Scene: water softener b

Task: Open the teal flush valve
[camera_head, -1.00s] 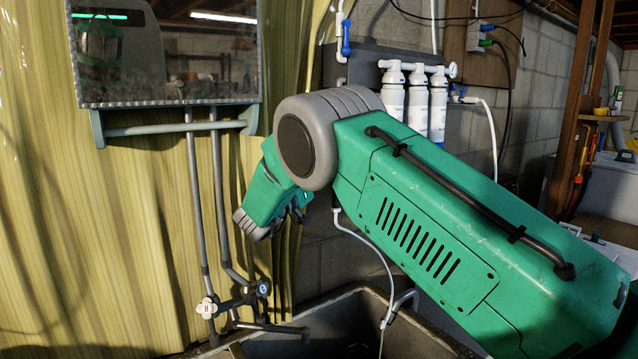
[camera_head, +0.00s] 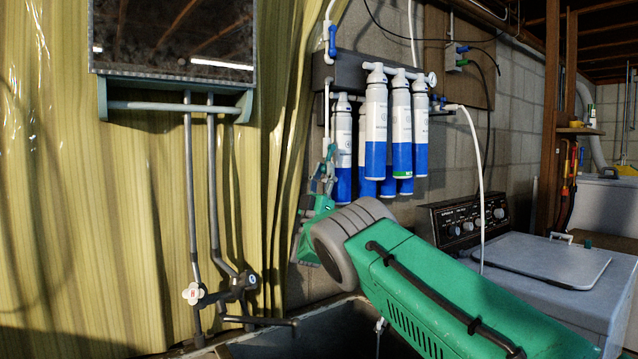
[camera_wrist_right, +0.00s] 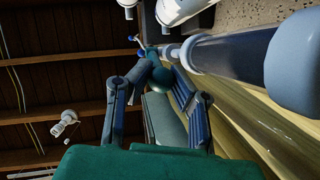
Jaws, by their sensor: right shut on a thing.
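The teal flush valve is hard to make out in the head view, where my right gripper covers that spot. In the right wrist view a rounded teal piece (camera_wrist_right: 158,74), which looks like the valve's handle, lies between the fingertips. My right gripper (camera_head: 328,162) reaches up to the lower end of a thin white pipe left of the filter canisters. In the right wrist view its fingers close in on the teal piece (camera_wrist_right: 150,68), and it is shut on it. How far the valve is turned I cannot tell. My left gripper is not in view.
Several white-and-blue filter canisters (camera_head: 376,120) hang just right of my gripper. A blue-handled valve (camera_head: 332,42) sits higher on the pipe. A sink (camera_head: 300,335) is below, a yellow curtain (camera_head: 60,200) at left, and a washing machine (camera_head: 545,260) at right.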

